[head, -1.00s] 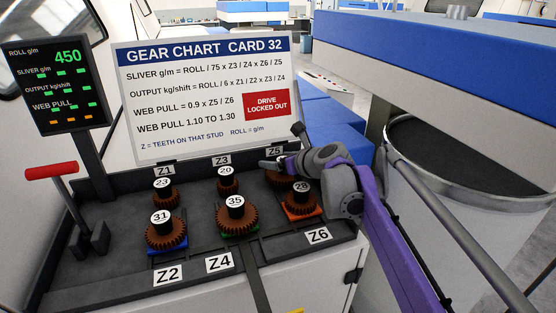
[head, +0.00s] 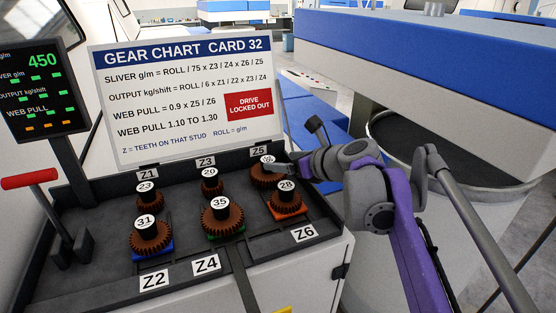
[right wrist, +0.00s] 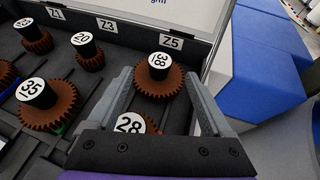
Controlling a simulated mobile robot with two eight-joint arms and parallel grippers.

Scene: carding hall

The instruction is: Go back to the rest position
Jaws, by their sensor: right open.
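My right gripper (head: 285,168) is open at the Z5 stud, coming in from the right on a purple arm. In the right wrist view its two fingers (right wrist: 160,85) stand on either side of the brown Z5 gear (right wrist: 155,84), with nothing visibly gripped. Whether they touch it I cannot tell. The Z5 gear (head: 265,177) also shows in the head view, beside the fingers; its number is hard to read. The gear marked 28 (head: 287,205) sits in front of it at Z6, partly hidden by my gripper in the wrist view. My left gripper is not in view.
Other gears stand on the dark tray (head: 110,235), marked 23, 20, 31 and 35 (head: 222,221). Behind is the gear chart card (head: 185,100); a display (head: 42,90) and red-handled lever (head: 30,178) stand left. A large round can (head: 440,150) stands right.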

